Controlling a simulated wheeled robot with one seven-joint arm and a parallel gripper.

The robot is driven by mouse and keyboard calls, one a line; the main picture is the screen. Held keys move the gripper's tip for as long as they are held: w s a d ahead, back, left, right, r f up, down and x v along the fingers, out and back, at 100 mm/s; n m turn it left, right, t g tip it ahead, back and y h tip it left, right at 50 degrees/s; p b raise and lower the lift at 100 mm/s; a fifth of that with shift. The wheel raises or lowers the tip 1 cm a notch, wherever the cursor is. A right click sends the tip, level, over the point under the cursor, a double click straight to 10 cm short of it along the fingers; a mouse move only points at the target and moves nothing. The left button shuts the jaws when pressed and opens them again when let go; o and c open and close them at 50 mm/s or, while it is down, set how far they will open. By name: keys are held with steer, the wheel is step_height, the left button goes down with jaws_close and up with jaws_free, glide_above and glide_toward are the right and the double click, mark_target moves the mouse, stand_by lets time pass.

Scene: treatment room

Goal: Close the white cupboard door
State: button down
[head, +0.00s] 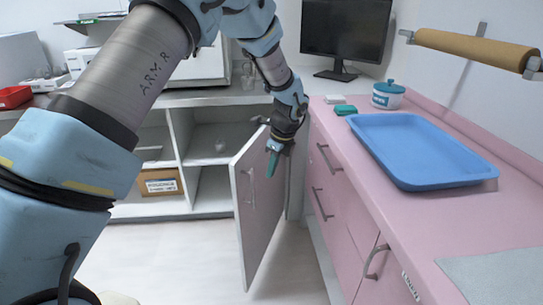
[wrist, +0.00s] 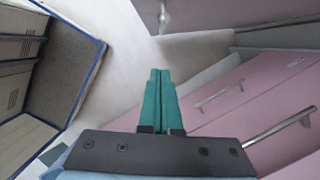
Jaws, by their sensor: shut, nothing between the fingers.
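The cupboard door (head: 262,215) stands open in the head view, swung out from the white cupboard (head: 205,200). It has a pale edge, a greyish-pink outer face and a bar handle (head: 250,186) near its free left edge. Shelves show behind it. My gripper (head: 272,165) is at the upper part of the door, on the outer-face side, with its green fingers pointing down. I cannot tell whether they touch the door. In the wrist view the green fingers (wrist: 158,75) are together and empty. A greyish panel with a handle at the top there appears to be the door (wrist: 205,14).
Pink drawers (head: 335,195) with bar handles stand close on the right under a pink counter (head: 435,215). A blue tray (head: 415,150) and a lidded jar (head: 388,94) sit on it. A labelled box (head: 160,186) is inside the cupboard. The floor (head: 165,255) left of the door is clear.

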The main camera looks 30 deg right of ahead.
steer(key=shift+w+a+f+p, duration=0.35)
steer(key=shift+w+f, duration=0.2)
steer(key=shift+w, duration=0.1)
steer(key=shift+w+a+f+p, duration=0.3)
steer(key=shift+w+a+f, duration=0.15)
steer(key=shift+w, duration=0.25)
steer(key=shift+w+a+f+p, duration=0.3)
steer(key=shift+w+f+p, duration=0.05)
steer(key=shift+w+f, duration=0.3)
